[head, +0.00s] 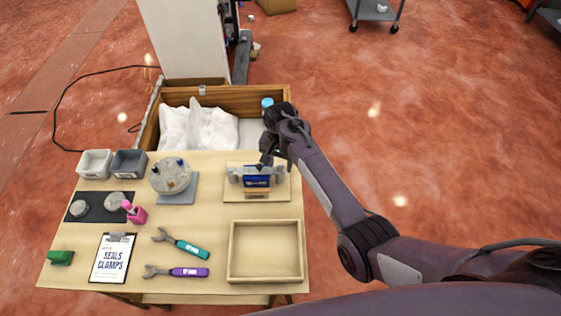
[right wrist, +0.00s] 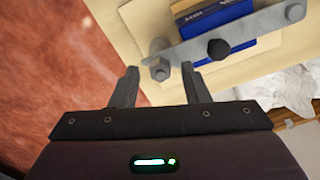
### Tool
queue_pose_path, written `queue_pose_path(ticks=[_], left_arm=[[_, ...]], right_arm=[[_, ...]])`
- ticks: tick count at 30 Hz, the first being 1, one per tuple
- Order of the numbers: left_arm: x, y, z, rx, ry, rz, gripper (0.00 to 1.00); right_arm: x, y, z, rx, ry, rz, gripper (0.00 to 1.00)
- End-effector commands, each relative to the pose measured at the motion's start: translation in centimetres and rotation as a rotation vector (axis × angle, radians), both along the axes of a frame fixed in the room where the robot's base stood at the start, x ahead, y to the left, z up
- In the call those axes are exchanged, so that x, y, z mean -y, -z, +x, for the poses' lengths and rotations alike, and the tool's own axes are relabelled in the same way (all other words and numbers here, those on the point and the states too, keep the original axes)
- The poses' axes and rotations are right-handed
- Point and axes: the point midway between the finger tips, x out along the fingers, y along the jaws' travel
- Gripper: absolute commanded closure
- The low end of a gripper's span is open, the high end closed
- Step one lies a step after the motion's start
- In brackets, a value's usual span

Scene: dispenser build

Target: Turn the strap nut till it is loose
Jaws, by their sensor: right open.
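A grey metal strap (right wrist: 250,27) lies across a blue block (right wrist: 215,15) on a wooden board; in the head view the blue block (head: 257,182) is on the right side of the table. A grey hex nut (right wrist: 160,71) sits at the strap's near left end, and a dark hex head (right wrist: 220,49) is at its middle. My right gripper (right wrist: 159,70) is open, its fingers on either side of the grey nut in the wrist view. I cannot tell whether they touch it. In the head view my right gripper (head: 267,158) is over the strap's back right. My left gripper is not in view.
An empty wooden tray (head: 233,253), two wrenches (head: 185,272) (head: 187,246) and a clipboard (head: 112,258) lie toward the front. A round disc fixture (head: 170,176) stands left of the block. A wooden crate (head: 236,98) with white bags is behind.

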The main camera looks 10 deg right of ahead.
Motion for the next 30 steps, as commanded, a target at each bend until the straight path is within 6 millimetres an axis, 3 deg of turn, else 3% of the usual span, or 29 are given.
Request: queue_pose_path(ticks=[11, 20, 30], left_arm=[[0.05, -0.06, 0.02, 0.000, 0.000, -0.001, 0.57], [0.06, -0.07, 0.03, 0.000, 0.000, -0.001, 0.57], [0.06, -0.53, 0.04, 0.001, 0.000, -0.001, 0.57]], right_arm=[[0.02, 0.69, 0.02, 0.002, -0.001, 0.000, 0.59], [0.02, 0.67, 0.02, 0.001, -0.001, -0.001, 0.99], [0.05, 0.54, 0.00, -0.001, -0.041, -0.001, 1.00]])
